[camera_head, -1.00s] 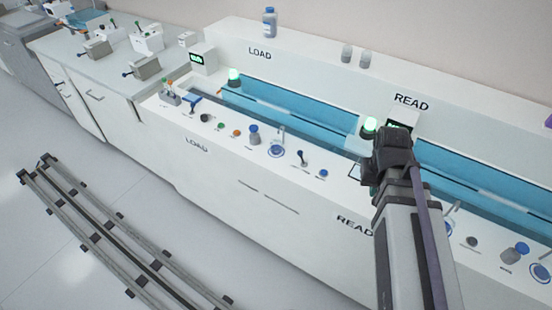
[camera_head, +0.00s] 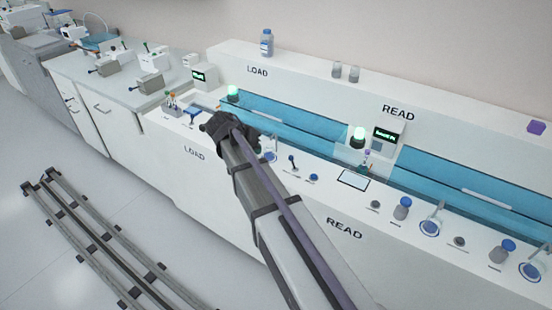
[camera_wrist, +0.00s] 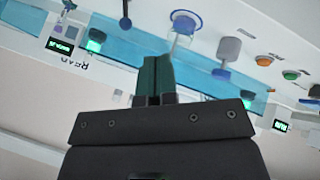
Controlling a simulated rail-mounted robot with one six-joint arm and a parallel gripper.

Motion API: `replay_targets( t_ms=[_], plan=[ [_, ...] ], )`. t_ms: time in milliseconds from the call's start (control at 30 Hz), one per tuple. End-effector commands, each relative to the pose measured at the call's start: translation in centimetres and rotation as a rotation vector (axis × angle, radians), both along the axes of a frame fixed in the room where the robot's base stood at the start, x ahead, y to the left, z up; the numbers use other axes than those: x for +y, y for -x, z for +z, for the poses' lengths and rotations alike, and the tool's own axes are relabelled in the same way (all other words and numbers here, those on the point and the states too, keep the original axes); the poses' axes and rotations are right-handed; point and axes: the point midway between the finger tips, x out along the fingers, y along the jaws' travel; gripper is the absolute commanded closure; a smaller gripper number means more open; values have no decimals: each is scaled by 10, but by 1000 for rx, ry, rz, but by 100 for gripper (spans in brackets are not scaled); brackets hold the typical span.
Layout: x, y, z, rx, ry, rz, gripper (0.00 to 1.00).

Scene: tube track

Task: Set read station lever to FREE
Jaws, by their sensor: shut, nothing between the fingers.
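A small dark lever with a blue knob (camera_head: 292,158) stands on the white front ledge, between the LOAD and READ stations in the head view. A dark lever (camera_wrist: 125,20) also shows at the top of the wrist view. Its FREE marking is too small to read. My gripper (camera_head: 213,126) is over the LOAD end of the ledge, well left of the lever. In the wrist view my gripper's dark green fingers (camera_wrist: 156,76) are together and hold nothing. The READ display (camera_head: 388,135) and its green lamp (camera_head: 359,138) are lit.
A blue track channel (camera_head: 430,178) runs behind the ledge. Blue-capped bottles, including one on the right (camera_head: 402,208), and round blue-ringed fittings (camera_head: 430,227) stand along the ledge. My arm hides part of the LOAD ledge. A floor rail (camera_head: 85,235) lies in front.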

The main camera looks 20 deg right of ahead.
Motion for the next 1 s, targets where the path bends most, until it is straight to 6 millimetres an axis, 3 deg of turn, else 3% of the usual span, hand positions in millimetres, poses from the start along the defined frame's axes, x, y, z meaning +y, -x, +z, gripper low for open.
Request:
replay_targets(
  t_ms=[167,633,700,1000],
  plan=[
    [-5,-1,-10,1,-1,0,100],
    [-62,-15,-90,1,-2,0,100],
    [-74,-7,-74,2,-2,-1,100],
    [-96,3,-70,2,-1,2,100]
  ],
)
